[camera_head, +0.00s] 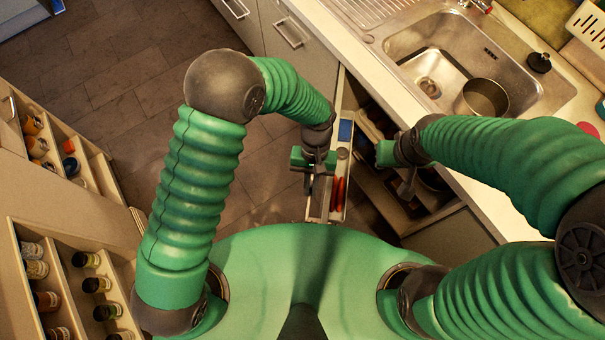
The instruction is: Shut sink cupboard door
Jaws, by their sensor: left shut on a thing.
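The sink cupboard door (341,185) stands open below the counter, seen nearly edge-on from above. Its inner side carries a narrow rack with red and blue items. My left gripper (312,180) is at the outer face of the door, shut on what looks like its handle; the fingers partly hide it. The open sink cupboard (372,180) shows its dark inside to the right of the door. My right gripper (384,153) is in front of the cupboard opening, to the right of the door; its fingers are too unclear to tell open from shut.
The counter with a steel sink (440,62) and a pot (485,98) is above the cupboard. Closed fronts with handles (289,34) stand to its left. Open pull-out shelves with jars (85,258) are at the left. The tiled floor (110,60) between is clear.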

